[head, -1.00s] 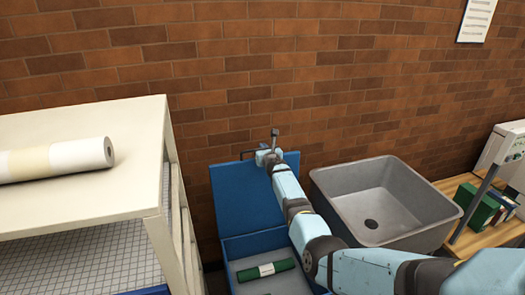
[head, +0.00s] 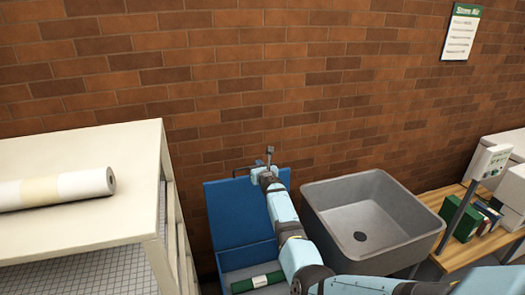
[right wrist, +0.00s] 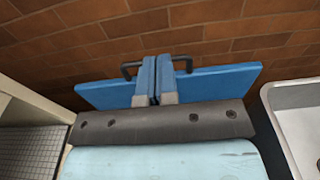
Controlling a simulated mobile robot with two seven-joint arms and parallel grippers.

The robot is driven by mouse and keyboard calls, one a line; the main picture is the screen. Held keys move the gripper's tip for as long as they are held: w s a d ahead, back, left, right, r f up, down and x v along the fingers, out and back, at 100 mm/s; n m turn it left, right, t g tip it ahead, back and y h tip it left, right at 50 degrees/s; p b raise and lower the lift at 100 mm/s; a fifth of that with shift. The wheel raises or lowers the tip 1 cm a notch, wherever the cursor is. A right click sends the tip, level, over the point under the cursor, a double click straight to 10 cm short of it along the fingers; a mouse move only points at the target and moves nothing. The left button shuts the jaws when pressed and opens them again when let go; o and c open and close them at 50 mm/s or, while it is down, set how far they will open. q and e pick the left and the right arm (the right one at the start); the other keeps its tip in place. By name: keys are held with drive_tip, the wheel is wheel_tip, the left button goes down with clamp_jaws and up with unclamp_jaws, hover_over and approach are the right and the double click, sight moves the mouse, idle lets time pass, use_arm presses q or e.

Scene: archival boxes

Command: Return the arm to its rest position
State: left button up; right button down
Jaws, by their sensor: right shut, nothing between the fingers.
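My right arm reaches in from the lower right of the head view, and its gripper (head: 268,158) is up in front of the blue box's raised lid (head: 232,208). In the right wrist view the two fingers (right wrist: 154,80) are together with nothing between them. The lid (right wrist: 225,82) and its dark handle show behind them; I cannot tell whether they touch it. A green roll with a white band (head: 257,281) lies inside the open blue box, partly cut off by the frame. My left gripper is not in view.
A cream shelf unit (head: 80,225) with a white roll (head: 60,189) on top stands at the left. A grey sink (head: 405,212) stands to the right of the arm. A wooden table (head: 478,243) with green boxes is further right. A brick wall (head: 250,70) closes the back.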

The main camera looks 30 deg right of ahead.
drive_tip(key=s+r, duration=0.2)
drive_tip(key=r, duration=0.1)
drive_tip(key=s+r, duration=0.1)
drive_tip(key=r, duration=0.1)
drive_tip(key=shift+a, duration=0.3)
drive_tip(key=shift+s, duration=0.1)
